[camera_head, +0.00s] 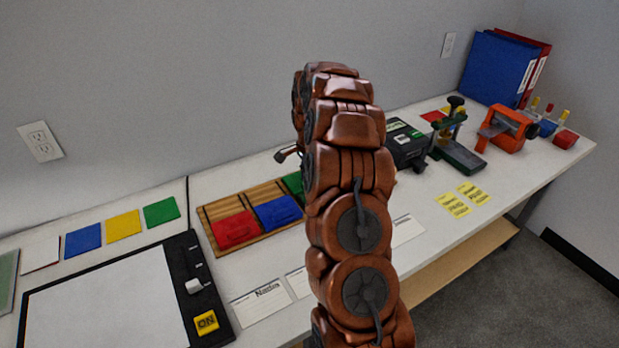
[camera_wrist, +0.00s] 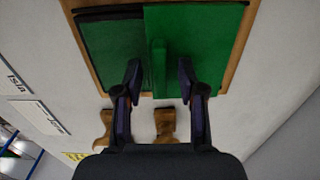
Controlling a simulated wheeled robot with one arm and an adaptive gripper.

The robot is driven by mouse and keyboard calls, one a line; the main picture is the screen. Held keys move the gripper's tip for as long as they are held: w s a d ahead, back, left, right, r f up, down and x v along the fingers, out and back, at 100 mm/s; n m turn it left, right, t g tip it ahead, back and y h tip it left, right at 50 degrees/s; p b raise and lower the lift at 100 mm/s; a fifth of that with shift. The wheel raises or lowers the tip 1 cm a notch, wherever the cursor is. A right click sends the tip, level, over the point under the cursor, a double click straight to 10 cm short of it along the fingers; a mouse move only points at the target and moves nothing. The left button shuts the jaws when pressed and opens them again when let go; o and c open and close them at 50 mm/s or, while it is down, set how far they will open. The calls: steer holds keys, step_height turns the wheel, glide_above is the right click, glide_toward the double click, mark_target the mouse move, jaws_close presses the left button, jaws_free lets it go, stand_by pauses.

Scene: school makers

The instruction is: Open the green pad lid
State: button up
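The green pad (camera_head: 293,184) sits at the right of the wooden tray (camera_head: 206,226) in the head view, mostly hidden behind my arm. In the wrist view the green pad has a darker green part with a black rim (camera_wrist: 110,45) on the left and a bright green panel (camera_wrist: 205,45) on the right. A narrow green tab (camera_wrist: 158,66) sticks out near the middle. My gripper (camera_wrist: 158,80) is open, its fingers apart on either side of the tab. I cannot tell whether either finger touches it.
A red pad (camera_head: 235,229) and a blue pad (camera_head: 277,212) share the tray. Two wooden pieces (camera_wrist: 166,122) (camera_wrist: 105,130) lie near the gripper's base in the wrist view. A black-framed board (camera_head: 110,300) is at left. A black device (camera_head: 405,145) and green-based press (camera_head: 455,150) stand right.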

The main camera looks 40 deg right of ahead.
step_height(320, 180, up, 12)
stand_by(0.6)
stand_by(0.4)
steer(key=s+a+r+n, duration=0.3)
steer(key=s+a+n, duration=0.3)
steer(key=a, duration=0.5)
steer(key=s+a+r+n, duration=0.45)
steer(key=s+a, duration=0.35)
steer(key=a, duration=0.2)
steer(key=s+a+f+n, duration=0.1)
steer(key=s+a+n, duration=0.2)
steer(key=s, duration=0.5)
steer(key=s+a+f+n+g, duration=0.1)
steer(key=s+a+f+n, duration=0.1)
steer(key=s, duration=0.6)
steer(key=s+a+f+n, duration=0.2)
steer(key=s+a+n, duration=0.1)
steer(key=s, duration=0.5)
steer(key=shift+a+n+g, duration=0.4)
steer(key=shift+n, duration=0.15)
